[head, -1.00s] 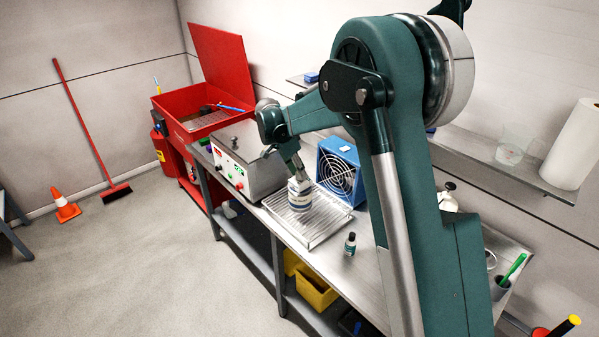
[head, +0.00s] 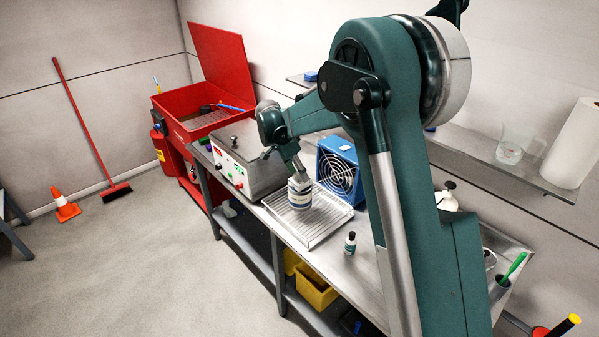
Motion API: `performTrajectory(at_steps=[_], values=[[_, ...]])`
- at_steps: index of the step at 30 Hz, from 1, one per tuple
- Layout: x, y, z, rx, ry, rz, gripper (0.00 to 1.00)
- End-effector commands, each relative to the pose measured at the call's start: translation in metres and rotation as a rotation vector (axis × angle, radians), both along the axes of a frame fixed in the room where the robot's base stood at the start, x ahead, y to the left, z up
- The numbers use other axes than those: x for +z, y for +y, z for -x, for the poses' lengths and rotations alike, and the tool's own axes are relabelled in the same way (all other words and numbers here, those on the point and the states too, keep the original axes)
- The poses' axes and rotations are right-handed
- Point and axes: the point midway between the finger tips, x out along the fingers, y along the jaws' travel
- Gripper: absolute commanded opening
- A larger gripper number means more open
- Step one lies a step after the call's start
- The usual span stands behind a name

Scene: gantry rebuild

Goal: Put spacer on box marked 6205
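My gripper (head: 299,180) points down at a white jar with a blue-banded label (head: 299,196), at the far part of the ribbed metal tray (head: 318,232) on the bench. The gripper's end meets or overlaps the jar's top in this view; its fingertips are too small and hidden to read, and I cannot tell whether it grips the jar. I cannot make out a spacer or a box marked 6205.
A grey machine with knobs (head: 240,165) stands left of the tray, a blue fan unit (head: 340,170) behind it. A small dark bottle (head: 350,243) stands near the tray's near right corner. A red parts washer (head: 205,115) is beyond. Yellow bins (head: 316,287) sit below.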

Motion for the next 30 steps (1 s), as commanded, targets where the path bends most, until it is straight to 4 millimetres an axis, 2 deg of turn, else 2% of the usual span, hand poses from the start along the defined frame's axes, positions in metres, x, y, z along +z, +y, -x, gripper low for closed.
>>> performTrajectory(at_steps=[5, 11, 24, 30], values=[[0.004, 0.000, 0.000, 0.000, 0.000, 0.000, 0.38], [0.019, 0.006, 0.004, 0.001, 0.000, 0.000, 0.38], [0.082, 0.028, 0.019, 0.001, 0.000, 0.000, 0.38], [0.104, 0.035, 0.024, 0.000, 0.000, 0.000, 0.38]])
